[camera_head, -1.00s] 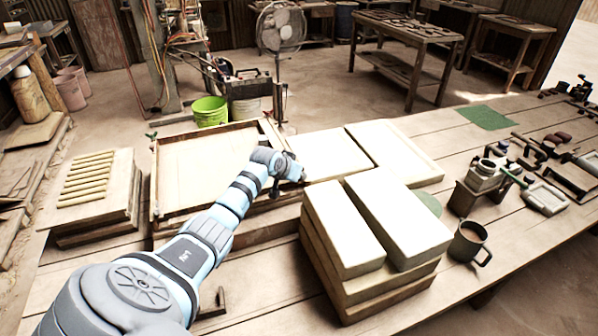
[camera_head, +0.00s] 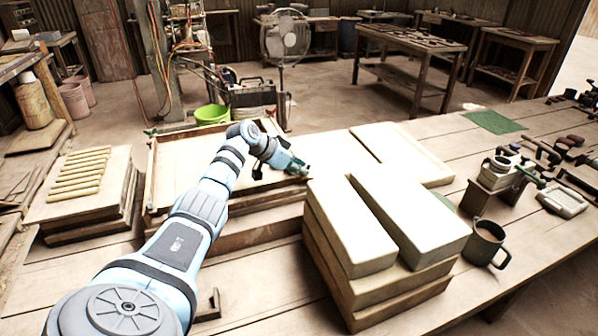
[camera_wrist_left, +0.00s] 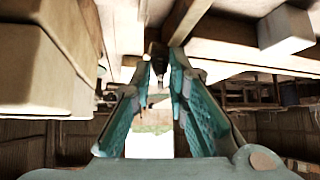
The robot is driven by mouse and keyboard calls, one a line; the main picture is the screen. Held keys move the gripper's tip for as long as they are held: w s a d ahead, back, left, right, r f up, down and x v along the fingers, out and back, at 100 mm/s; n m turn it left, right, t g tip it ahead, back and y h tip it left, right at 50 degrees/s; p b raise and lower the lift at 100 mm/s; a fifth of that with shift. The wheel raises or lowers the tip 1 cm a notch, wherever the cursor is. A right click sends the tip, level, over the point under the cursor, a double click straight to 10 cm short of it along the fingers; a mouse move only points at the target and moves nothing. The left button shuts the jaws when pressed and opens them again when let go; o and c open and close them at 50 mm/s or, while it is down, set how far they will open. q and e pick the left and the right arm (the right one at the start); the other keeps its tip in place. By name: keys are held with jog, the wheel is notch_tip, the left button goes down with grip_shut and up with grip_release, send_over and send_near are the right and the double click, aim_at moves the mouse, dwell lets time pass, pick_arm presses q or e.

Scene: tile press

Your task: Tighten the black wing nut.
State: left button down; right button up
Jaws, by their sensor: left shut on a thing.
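My left gripper (camera_head: 302,168) reaches over the wooden frame (camera_head: 149,180) to its right end, next to the pale tiles. In the left wrist view its teal fingers (camera_wrist_left: 163,62) close together around a small dark piece (camera_wrist_left: 156,50), which I take to be the black wing nut. The nut lies under a wooden beam there, and its wings are mostly hidden by the fingertips. In the head view the nut is hidden behind the gripper. A small green fitting (camera_head: 150,132) shows at the frame's far left corner. My right gripper is out of view.
Stacked pale blocks (camera_head: 345,230) stand close to the right of my gripper, with flat tiles (camera_head: 405,150) behind them. A mug (camera_head: 485,243) and a tool stand are farther right. A board with rods (camera_head: 82,172) lies left. The front of the table is mostly clear.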

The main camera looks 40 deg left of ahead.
pick_arm(q)
jog(key=c, duration=1.6)
grip_release()
jog(key=shift+o, duration=0.2)
jog(key=v, duration=1.2)
